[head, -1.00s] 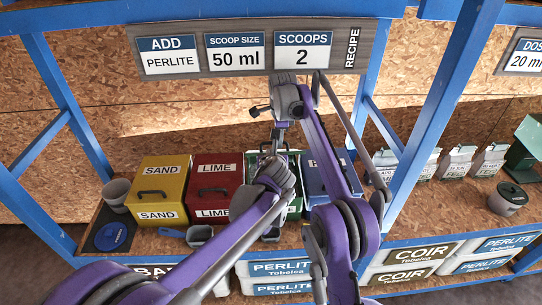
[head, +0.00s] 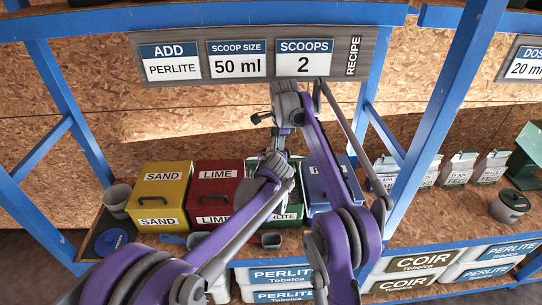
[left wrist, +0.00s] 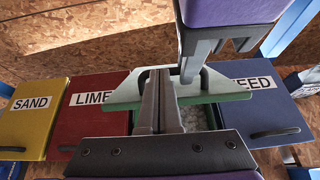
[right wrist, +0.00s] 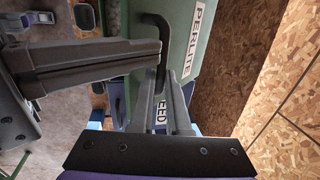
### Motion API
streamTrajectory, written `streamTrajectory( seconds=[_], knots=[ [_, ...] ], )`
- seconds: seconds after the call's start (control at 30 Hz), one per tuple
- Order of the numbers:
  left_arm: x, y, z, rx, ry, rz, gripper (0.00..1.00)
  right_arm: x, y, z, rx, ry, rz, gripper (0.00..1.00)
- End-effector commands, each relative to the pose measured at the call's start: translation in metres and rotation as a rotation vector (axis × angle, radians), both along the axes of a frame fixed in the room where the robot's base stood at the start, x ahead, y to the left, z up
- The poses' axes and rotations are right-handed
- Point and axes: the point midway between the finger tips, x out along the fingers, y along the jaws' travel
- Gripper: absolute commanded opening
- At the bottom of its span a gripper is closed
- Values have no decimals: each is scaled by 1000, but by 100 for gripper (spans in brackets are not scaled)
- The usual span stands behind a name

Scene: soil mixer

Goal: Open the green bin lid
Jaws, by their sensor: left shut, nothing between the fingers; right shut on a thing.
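The green bin (head: 292,213) stands between the red LIME bin and the blue bin, partly hidden by my arms. Its green lid (left wrist: 225,90) is tilted up in the left wrist view, with pale grainy contents (left wrist: 200,117) showing below it. In the right wrist view the lid (right wrist: 205,55) bears a PERLITE label and a black handle (right wrist: 153,22). My right gripper (right wrist: 165,80) is shut on this handle. My left gripper (left wrist: 160,75) is shut and empty, close to the lid; its fingers also reach in from the left in the right wrist view (right wrist: 155,55).
The yellow SAND bin (head: 160,190) and red LIME bin (head: 216,190) stand to the left, the blue bin (head: 322,183) to the right. Scoops (head: 271,240) lie in front. A blue shelf post (head: 440,120) rises at the right, and the recipe sign (head: 260,55) hangs above.

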Motion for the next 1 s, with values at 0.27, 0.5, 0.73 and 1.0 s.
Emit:
streamTrajectory(
  seconds=[0.27,0.5,0.73,1.0],
  knots=[
    [-1,0,-1,0,1,0,0,2,0,-3,0,-5,0,34],
    [0,0,-1,-1,1,0,0,1,0,-2,0,-1,0,45],
    [0,0,-1,0,1,1,0,-8,-5,10,-9,-11,50,45],
    [0,0,-1,0,1,1,0,-54,-27,46,-61,-68,288,45]
  ],
)
